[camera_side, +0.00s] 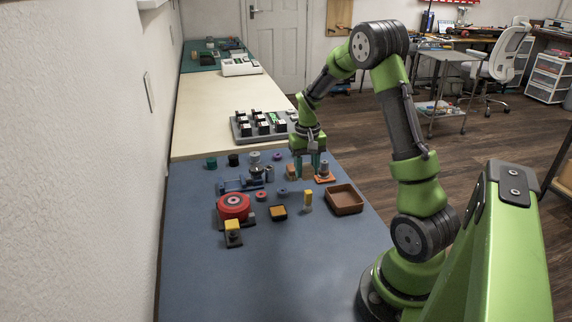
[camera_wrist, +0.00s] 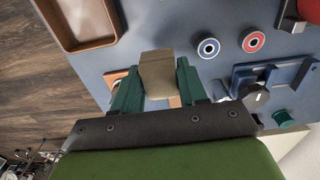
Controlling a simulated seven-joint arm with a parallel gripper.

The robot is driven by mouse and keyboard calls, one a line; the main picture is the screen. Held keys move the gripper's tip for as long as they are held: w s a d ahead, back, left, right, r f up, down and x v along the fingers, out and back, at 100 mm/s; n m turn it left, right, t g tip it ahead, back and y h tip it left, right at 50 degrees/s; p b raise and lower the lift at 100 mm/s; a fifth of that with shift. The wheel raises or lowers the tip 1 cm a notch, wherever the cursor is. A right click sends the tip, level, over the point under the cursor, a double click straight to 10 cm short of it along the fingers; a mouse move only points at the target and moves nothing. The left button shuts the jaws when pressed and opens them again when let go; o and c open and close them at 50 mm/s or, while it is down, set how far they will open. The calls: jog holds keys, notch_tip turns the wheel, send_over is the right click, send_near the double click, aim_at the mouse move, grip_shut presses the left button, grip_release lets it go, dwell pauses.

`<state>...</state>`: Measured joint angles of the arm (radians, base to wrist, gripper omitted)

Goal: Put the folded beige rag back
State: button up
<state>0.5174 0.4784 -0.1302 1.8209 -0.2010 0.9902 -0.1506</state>
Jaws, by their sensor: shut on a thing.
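The folded beige rag (camera_wrist: 158,72) is a small tan block in the wrist view, held between the two green fingers of my gripper (camera_wrist: 158,88). In the side view my gripper (camera_side: 307,164) points down over the far right part of the blue-grey mat (camera_side: 290,275). The rag is small there and hard to make out between the fingers. Whether its underside touches the mat cannot be told. An orange piece (camera_wrist: 115,78) shows partly behind the fingers, and the rag and fingers hide some of it.
An orange-based part (camera_side: 325,177) stands close beside my gripper. A brown tray (camera_side: 345,200) lies nearer, a red spool (camera_side: 233,206) to the left. A blue vise-like fixture (camera_side: 240,184) and several small rings and pots crowd the mat's middle. The mat's near part is clear.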

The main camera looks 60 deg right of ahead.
aim_at(306, 166)
jog(key=shift+f, duration=2.95)
jog(key=shift+f, duration=0.1)
jog(key=o, duration=1)
notch_tip(306, 166, up, 12)
jog(key=shift+w+a+f, duration=0.1)
jog(key=s+a+r+n+t, duration=0.1)
jog(key=s+a+r+t, duration=0.1)
jog(key=a+r, duration=0.35)
jog(key=s+a+r+n+t+y, duration=0.1)
jog(key=a+r+t, duration=0.1)
jog(key=a, duration=0.7)
jog(key=s+a+r+n+t, duration=0.1)
jog(key=s+a+r, duration=0.1)
jog(key=a+r, duration=0.35)
jog(key=s+a+n+t+y, duration=0.1)
jog(key=s+a+n+t, duration=0.1)
jog(key=s+a, duration=0.3)
jog(key=a, duration=0.2)
jog(key=shift+s+a+f, duration=0.2)
jog(key=shift+a+f, duration=0.1)
jog(key=shift+f, duration=0.05)
